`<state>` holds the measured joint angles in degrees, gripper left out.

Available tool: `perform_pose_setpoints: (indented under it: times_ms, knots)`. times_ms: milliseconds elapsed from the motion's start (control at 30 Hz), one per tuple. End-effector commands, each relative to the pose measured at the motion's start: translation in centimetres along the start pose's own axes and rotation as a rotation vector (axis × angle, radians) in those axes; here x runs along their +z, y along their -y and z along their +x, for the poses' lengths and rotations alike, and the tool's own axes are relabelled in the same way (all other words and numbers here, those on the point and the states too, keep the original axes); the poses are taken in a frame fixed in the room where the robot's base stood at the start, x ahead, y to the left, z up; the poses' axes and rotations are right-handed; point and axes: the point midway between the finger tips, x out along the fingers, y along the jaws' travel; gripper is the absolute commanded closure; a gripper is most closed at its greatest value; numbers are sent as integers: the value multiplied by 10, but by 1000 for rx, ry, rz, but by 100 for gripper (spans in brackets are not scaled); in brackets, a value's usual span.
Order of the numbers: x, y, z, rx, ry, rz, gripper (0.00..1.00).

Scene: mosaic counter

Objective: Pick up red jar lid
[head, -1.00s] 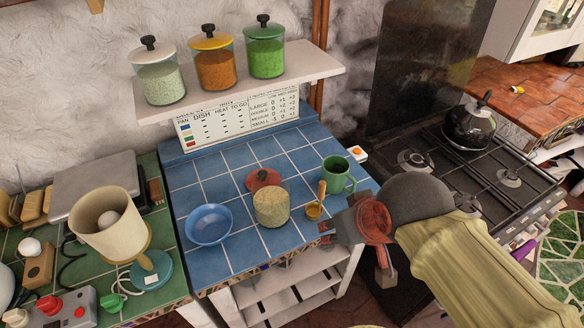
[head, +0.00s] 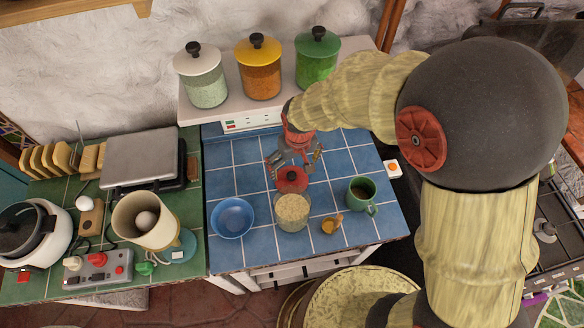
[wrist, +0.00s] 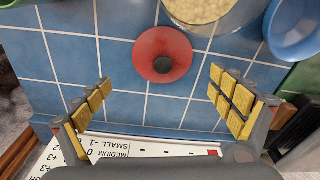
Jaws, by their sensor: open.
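The red jar lid (head: 291,179) lies on the blue tiled counter (head: 238,181), just behind a glass jar of pale grains (head: 293,212). It has a dark round knob on top. In the wrist view the red lid (wrist: 162,55) shows whole, ahead of my fingers and roughly between their lines. My gripper (head: 294,161) is above the counter, behind the lid and close to it. In the wrist view my gripper (wrist: 158,92) is open and empty, with its yellow-padded fingers spread wide. The fingers do not touch the lid.
A blue bowl (head: 232,218) stands left of the jar. A green mug (head: 361,194) and a small amber cup (head: 331,225) are to the right. A shelf (head: 218,113) with white, yellow and green-lidded jars is behind. Bare tiles lie left of my gripper.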

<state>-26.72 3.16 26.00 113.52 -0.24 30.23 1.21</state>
Motion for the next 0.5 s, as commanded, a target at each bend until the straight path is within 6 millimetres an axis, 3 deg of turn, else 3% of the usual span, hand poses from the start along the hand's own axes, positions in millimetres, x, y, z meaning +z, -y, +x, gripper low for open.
perform_pose_setpoints:
  times_ms: [500]
  knots:
    - [0, 5, 53, 0, 7, -2, 0]
